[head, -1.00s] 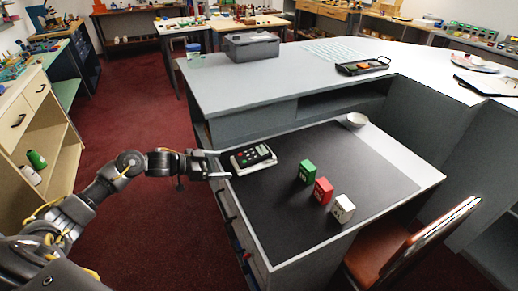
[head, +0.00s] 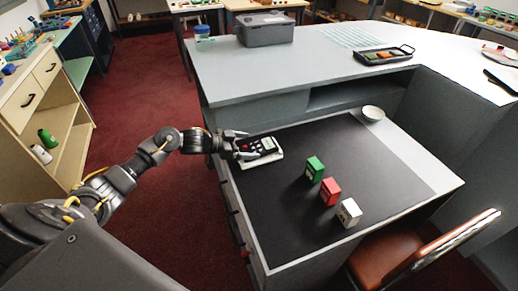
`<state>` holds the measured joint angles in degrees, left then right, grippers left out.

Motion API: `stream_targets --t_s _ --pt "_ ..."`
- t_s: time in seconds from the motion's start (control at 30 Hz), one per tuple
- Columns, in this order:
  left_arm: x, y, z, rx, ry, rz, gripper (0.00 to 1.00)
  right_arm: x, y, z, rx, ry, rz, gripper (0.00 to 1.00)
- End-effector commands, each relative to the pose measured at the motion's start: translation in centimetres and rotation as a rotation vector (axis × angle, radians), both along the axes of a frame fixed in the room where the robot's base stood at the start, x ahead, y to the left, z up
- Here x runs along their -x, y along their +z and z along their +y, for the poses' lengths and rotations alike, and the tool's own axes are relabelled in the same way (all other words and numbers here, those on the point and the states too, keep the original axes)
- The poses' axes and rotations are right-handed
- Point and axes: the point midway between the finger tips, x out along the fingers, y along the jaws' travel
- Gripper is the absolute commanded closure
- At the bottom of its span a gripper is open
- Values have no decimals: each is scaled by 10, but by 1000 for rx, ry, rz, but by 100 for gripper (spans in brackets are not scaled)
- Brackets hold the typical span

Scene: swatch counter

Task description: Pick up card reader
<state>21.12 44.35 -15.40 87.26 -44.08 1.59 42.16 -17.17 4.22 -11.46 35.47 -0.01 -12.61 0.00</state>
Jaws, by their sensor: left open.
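The card reader (head: 264,147) is a dark keypad device with coloured keys in a pale body. It lies at the far left corner of the black mat (head: 300,220) on the lower counter. My left gripper (head: 247,146) is at the reader's left end, with its open fingers reaching along the reader's sides. I cannot tell whether the fingers touch it. The reader's left end is partly hidden by the gripper. My right gripper is not in view.
Green (head: 314,169), red (head: 329,191) and white (head: 349,213) boxes stand on the mat, right of the reader. A white bowl (head: 373,113) sits at the far right. The raised grey counter (head: 290,72) rises behind the reader. A brown chair (head: 400,258) stands at the front right.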

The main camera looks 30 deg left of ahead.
Motion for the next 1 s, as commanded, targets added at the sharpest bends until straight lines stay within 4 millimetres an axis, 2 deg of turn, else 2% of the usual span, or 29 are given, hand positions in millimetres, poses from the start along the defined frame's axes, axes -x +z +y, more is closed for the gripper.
stream_targets --t_s 0.1,0.43,0.73,1.0 --pt "-2 -1 -2 1 0 1 7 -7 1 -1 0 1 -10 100" --pt "-31 -17 -29 1 1 -2 7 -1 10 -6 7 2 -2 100" --pt "-35 -21 -32 -2 0 -1 7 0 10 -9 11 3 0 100" --pt "-34 -21 -32 -1 1 -1 41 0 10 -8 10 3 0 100"
